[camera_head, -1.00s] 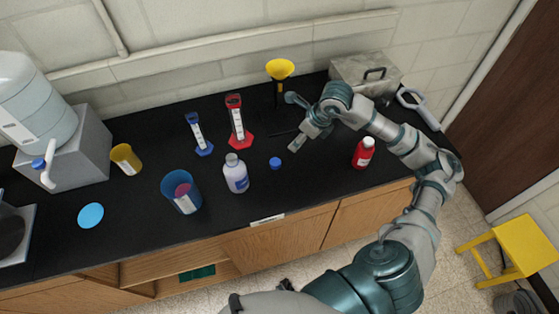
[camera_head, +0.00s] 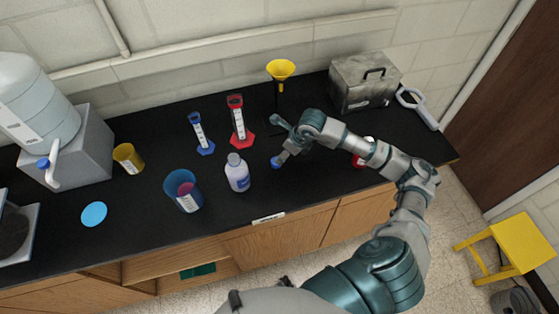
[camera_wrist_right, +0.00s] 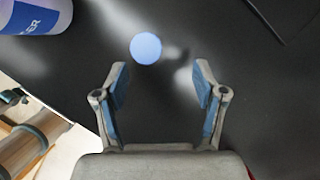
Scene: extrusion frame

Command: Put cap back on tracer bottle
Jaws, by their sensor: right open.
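The tracer bottle (camera_head: 237,175), white with a blue-purple label, stands upright on the black counter; its cap is off. Its lower part also shows at the top left of the right wrist view (camera_wrist_right: 40,14). The blue cap (camera_head: 275,163) lies on the counter just right of the bottle. In the right wrist view the cap (camera_wrist_right: 146,48) is a round blue disc just beyond the fingertips, left of the midline between them. My right gripper (camera_wrist_right: 160,75) is open and empty, over the counter close to the cap. My left gripper is in neither view.
A blue cup (camera_head: 183,190) stands left of the bottle. A red bottle (camera_head: 357,160) is partly hidden by my right arm. A metal box (camera_head: 363,83) is at the back right.

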